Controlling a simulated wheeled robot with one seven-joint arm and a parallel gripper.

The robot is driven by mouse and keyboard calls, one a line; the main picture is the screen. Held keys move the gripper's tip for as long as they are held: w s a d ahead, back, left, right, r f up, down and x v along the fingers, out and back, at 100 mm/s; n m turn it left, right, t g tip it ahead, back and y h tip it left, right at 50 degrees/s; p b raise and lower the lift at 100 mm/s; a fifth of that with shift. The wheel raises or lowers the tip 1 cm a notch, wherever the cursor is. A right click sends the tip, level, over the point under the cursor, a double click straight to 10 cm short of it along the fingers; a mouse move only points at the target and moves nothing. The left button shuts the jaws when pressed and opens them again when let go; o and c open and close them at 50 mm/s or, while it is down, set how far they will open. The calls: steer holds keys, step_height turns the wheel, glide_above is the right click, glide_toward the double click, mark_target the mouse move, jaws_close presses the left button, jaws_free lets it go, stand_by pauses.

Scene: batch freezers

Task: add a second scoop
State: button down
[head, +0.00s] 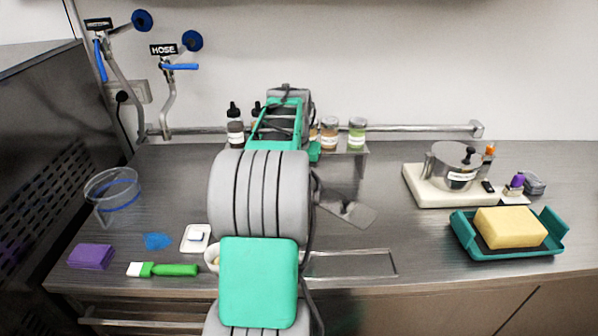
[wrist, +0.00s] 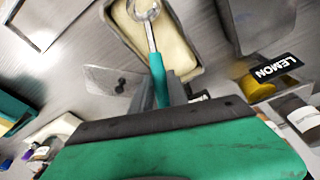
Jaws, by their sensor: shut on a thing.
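My gripper (wrist: 172,92) is shut on the teal handle of a scoop (wrist: 157,78) in the wrist view. The scoop's round metal head (wrist: 143,10) is over a rectangular tub (wrist: 193,38) of smooth, pale yellow contents at the top of the picture. I cannot tell whether the head touches the contents, or whether it holds any. A black label reading LEMON (wrist: 275,68) stands to the right of the tub. In the head view my arm hides the gripper, the scoop and most of what lies behind it.
In the head view, several bottles and jars (head: 357,133) stand at the back. A clear round container (head: 112,195) and purple block (head: 91,257) are left. Right-centre counter is mostly clear.

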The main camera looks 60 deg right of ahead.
steer(key=shift+d+f+y+p, duration=0.1)
steer(key=shift+d+y+p, duration=0.3)
steer(key=shift+p, duration=0.9)
steer(key=r+p, duration=0.2)
steer(key=d+r+p, duration=0.1)
steer(key=r+p, duration=0.1)
steer(key=shift+w+d, duration=0.15)
steer(key=shift+d, duration=0.05)
steer(key=d+y+p, duration=0.1)
steer(key=p, duration=0.2)
steer(key=shift+w+p, duration=0.1)
steer(key=shift+p, duration=0.3)
steer(key=shift+p, duration=0.35)
steer(key=shift+w+d+f+y, duration=0.1)
steer(key=shift+d+f+y, duration=0.15)
steer(key=shift+y, duration=0.25)
steer(key=shift+d+y, duration=0.3)
steer(key=shift+d+f+g+y+b, duration=0.15)
steer(key=shift+d+g+y+b, duration=0.35)
steer(key=shift+b, duration=0.55)
steer(key=shift+d+b, duration=0.2)
steer(key=shift+b, duration=0.45)
